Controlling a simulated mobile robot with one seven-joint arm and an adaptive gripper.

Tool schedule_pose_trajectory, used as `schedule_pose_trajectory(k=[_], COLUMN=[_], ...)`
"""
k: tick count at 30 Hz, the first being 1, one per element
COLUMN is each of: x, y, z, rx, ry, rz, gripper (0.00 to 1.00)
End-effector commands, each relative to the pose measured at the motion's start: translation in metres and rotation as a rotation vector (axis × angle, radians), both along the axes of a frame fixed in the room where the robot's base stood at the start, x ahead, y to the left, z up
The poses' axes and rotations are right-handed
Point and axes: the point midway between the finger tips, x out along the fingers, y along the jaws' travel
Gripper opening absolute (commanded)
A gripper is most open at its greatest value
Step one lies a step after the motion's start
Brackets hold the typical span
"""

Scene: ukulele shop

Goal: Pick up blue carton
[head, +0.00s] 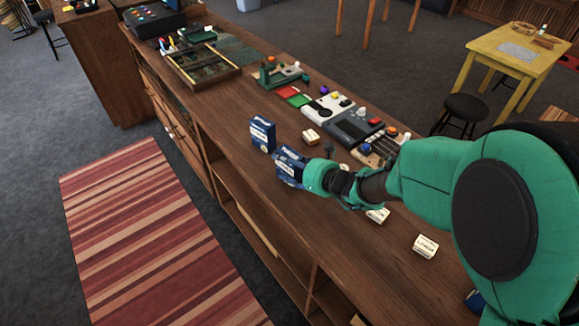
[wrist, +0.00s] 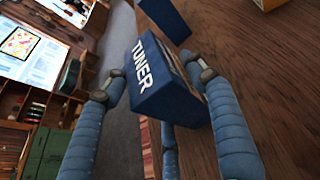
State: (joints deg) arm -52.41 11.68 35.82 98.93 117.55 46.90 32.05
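A dark blue carton (wrist: 163,88) with white "TUNER" lettering fills the middle of the wrist view. In the head view the same carton (head: 289,166) is at the shelf-side edge of the long counter, partly covered by my gripper. My gripper (wrist: 157,76) has blue-grey fingers on both sides of this carton, with another finger below it. The fingertips are close to its sides; I cannot tell whether they press on it. A second blue carton (head: 262,133) stands upright just beyond, and its lower part shows at the top of the wrist view (wrist: 166,16).
The wooden counter (head: 345,240) also holds a small cream box (head: 311,137), grey and white pedals (head: 350,125), a green stand (head: 280,74) and a divided tray (head: 203,72). Another cream box (head: 425,246) lies nearer. A striped rug (head: 150,230) lies on the floor.

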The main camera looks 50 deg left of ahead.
Motion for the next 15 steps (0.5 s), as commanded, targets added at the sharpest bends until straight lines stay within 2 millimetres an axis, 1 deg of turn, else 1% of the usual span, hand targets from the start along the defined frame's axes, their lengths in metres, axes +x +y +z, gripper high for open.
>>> schedule_pose_trajectory(k=[1,4,15], x=[0.0000,0.0000,0.0001], y=[0.0000,0.0000,0.0002], z=[0.0000,0.0000,0.0030], rx=[0.000,0.000,0.001], ry=[0.000,0.000,-0.001], rz=[0.000,0.000,0.000], gripper=[0.41,0.21,0.20])
